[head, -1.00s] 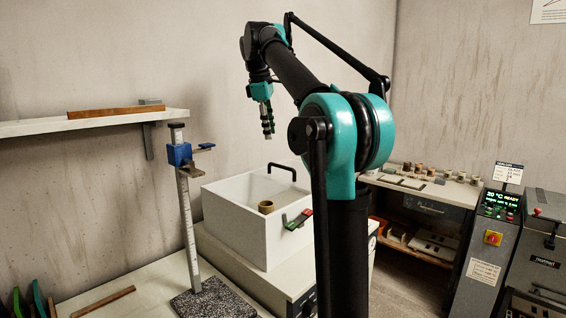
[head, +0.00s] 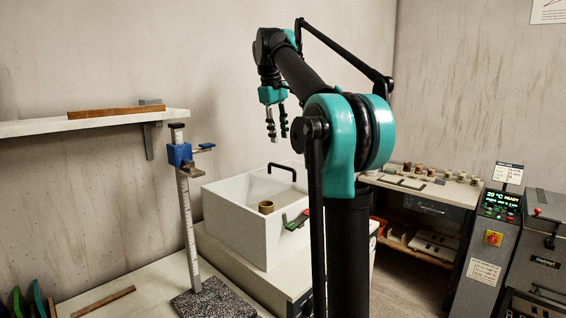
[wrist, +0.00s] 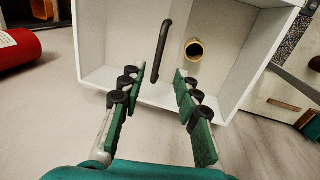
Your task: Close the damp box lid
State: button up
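The damp box (head: 240,232) is a white, open-topped box on a counter. A brown cup-like piece (head: 266,207) stands inside; it also shows in the wrist view (wrist: 194,48). A black bar handle (head: 281,168) is at the box's far side and also shows in the wrist view (wrist: 161,48). The lid's edges are hard to tell from the white walls. My gripper (head: 277,137) is above the box, pointing down. In the wrist view my gripper (wrist: 158,82) has its fingers apart with nothing between them; the handle lies beyond the fingertips.
A height gauge (head: 186,205) with a blue slider stands left of the box. A shelf (head: 90,122) is on the wall at left. A red cylinder (wrist: 20,48) lies at the wrist view's left.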

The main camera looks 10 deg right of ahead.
aim_at(283, 167)
jog(key=f, duration=0.3)
jog(key=d+f, duration=0.1)
jog(key=f, duration=0.3)
jog(key=w+f, duration=0.1)
jog(key=f, duration=0.2)
jog(key=shift+w+d+f, duration=0.1)
jog(key=shift+d+f, duration=0.05)
jog(key=shift+d, duration=0.2)
grip_shut()
